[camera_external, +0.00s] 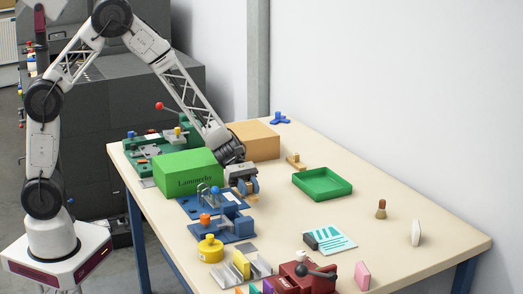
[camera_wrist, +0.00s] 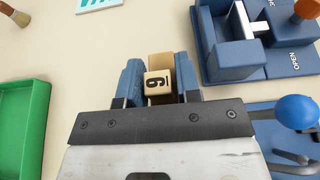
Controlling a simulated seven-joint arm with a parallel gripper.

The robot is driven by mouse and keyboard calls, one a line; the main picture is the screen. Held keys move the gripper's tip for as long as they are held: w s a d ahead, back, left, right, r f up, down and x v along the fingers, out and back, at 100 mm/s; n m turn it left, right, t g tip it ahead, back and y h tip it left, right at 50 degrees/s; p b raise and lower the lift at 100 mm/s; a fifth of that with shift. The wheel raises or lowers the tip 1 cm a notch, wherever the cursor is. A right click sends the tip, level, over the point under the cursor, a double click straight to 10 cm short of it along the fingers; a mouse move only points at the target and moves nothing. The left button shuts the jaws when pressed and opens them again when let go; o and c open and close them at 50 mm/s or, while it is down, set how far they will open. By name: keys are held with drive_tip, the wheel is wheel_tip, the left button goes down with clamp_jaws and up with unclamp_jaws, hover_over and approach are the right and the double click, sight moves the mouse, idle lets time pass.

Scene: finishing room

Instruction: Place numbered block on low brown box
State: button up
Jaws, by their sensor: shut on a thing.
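The numbered block (camera_wrist: 158,84) is a small tan cube with a black digit, 6 or 9, on the face toward the wrist camera. My gripper (camera_wrist: 160,72) is shut on it, with one blue finger on each side.
A green lettered box (camera_external: 188,175) stands close left of my gripper. Blue fixtures (camera_external: 222,229) lie just in front. A green tray (camera_external: 322,195) is to the right, with a small wooden piece (camera_external: 295,161) behind it. The right of the table is mostly clear.

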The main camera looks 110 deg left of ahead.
drive_tip(key=a+r+n+t+y, duration=0.2)
drive_tip(key=a+r, duration=0.1)
drive_tip(key=a, duration=1)
wheel_tip(320, 180, up, 10)
drive_tip(key=n+t+y, duration=0.2)
drive_tip(key=n+y, duration=0.5)
hover_over(252, 130)
drive_tip(key=shift+s+a+r, duration=0.1)
drive_tip(key=shift+a+r, duration=0.05)
drive_tip(key=shift+a, duration=0.05)
drive_tip(key=shift+f, duration=2.05)
drive_tip(key=shift+f, duration=0.1)
drive_tip(key=shift+f, duration=1.9)
